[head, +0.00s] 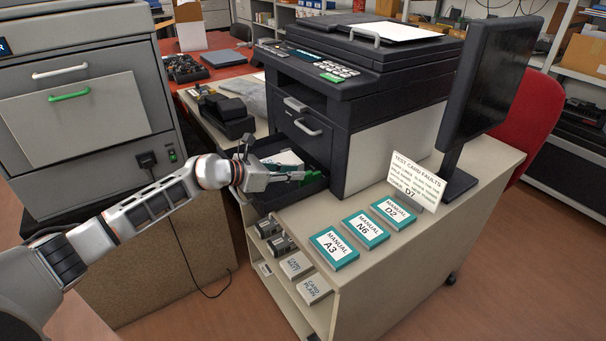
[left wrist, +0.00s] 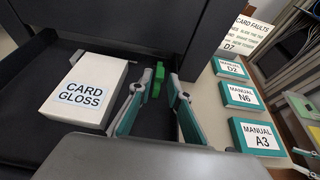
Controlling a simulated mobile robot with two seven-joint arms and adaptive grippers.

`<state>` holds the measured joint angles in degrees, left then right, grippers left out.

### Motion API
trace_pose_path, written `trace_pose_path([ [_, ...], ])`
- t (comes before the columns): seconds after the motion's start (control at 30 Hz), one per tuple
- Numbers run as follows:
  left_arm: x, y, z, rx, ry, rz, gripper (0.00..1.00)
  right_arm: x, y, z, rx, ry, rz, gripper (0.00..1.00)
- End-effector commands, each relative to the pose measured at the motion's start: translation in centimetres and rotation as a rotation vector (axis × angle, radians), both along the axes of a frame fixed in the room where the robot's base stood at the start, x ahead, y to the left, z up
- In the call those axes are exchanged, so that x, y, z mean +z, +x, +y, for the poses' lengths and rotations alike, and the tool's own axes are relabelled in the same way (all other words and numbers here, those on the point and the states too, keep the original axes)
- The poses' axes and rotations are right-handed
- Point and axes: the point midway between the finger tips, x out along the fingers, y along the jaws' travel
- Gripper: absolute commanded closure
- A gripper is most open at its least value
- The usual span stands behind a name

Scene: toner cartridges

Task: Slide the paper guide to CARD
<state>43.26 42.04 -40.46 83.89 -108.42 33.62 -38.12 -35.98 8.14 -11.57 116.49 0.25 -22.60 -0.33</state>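The open paper tray (head: 268,200) sticks out of the printer's front. A white pack labelled CARD GLOSS (left wrist: 83,90) lies in it and shows partly in the head view (head: 288,159). The green paper guide (left wrist: 157,80) stands right of the pack, close to the tray's right side. My left gripper (left wrist: 159,84) is open over the tray, its teal fingers apart on either side of the guide. The guide looks close to the left fingertip; I cannot tell whether they touch. In the head view the guide and fingers overlap. My right gripper is not seen.
The printer (head: 345,100) rises behind the tray. Manuals A3 (head: 334,248), N6 (head: 366,228) and D2 (head: 394,212) lie on the cabinet top beside a fault card (head: 418,180) and a monitor (head: 490,85). Card packs (head: 312,288) sit on shelves below.

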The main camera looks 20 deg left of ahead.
Motion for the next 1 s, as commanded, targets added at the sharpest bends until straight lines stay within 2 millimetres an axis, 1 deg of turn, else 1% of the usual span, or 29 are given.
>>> trace_pose_path([
  [0.03, -0.6, 0.6, -0.6, -0.001, -0.002, 0.003, 0.82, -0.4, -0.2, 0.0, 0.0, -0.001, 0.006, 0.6],
  [0.23, -1.5, 2.3, -1.8, 0.0, -0.002, 0.003, 0.82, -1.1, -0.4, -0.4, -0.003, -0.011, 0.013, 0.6],
  [0.4, -1.5, 2.8, -2.2, 0.0, -0.001, 0.001, 0.82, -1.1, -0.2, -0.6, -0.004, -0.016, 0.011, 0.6],
  [0.6, -1.5, 2.8, -2.2, 0.0, -0.001, 0.001, 0.82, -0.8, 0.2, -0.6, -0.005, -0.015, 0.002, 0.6],
  [0.63, -1.5, 2.8, -2.2, 0.0, -0.001, 0.001, 0.85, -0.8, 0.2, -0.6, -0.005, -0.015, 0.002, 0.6],
  [0.7, -1.5, 2.8, -2.2, 0.0, -0.002, 0.001, 1.0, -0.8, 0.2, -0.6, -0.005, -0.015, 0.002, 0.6],
  [0.87, -1.5, 2.8, -2.2, 0.0, -0.002, 0.001, 1.0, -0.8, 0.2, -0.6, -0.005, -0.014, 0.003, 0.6],
  [0.93, -1.7, 3.0, -1.9, 0.001, -0.002, 0.002, 1.0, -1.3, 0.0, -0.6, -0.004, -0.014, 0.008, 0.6],
  [1.0, -2.1, 3.5, -1.3, 0.003, -0.002, 0.006, 1.0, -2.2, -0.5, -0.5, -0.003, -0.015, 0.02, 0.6],
])
